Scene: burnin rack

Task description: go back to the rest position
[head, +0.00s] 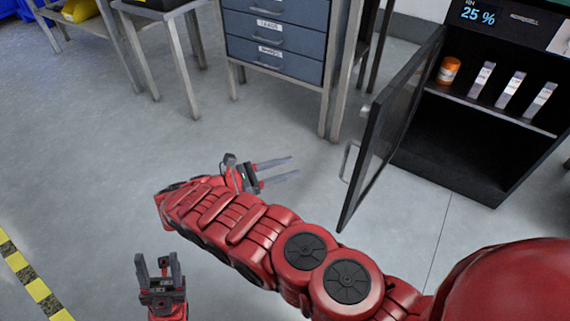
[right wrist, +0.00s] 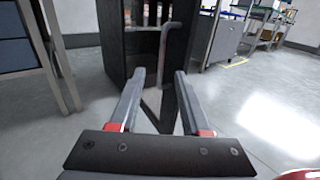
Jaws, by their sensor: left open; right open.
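My left gripper (head: 159,262) is low at the lower left of the head view, fingers pointing up the picture, open and empty. My right gripper (head: 295,167) is near the middle of the head view, at the end of my red arm, fingers pointing right. It is open with nothing between its fingers. In the right wrist view its two fingers (right wrist: 160,72) stand apart, with the cabinet door and its handle (right wrist: 164,55) beyond them. In the head view the door (head: 388,130) of the black cabinet (head: 455,150) stands open, apart from the right gripper's fingertips.
Inside the cabinet an orange jar (head: 449,69) and several pale upright units (head: 511,89) stand on a shelf. A grey drawer unit (head: 275,35) stands at the back, beside metal-legged tables (head: 170,12). Yellow-black floor tape (head: 33,287) runs at left. The floor between is clear.

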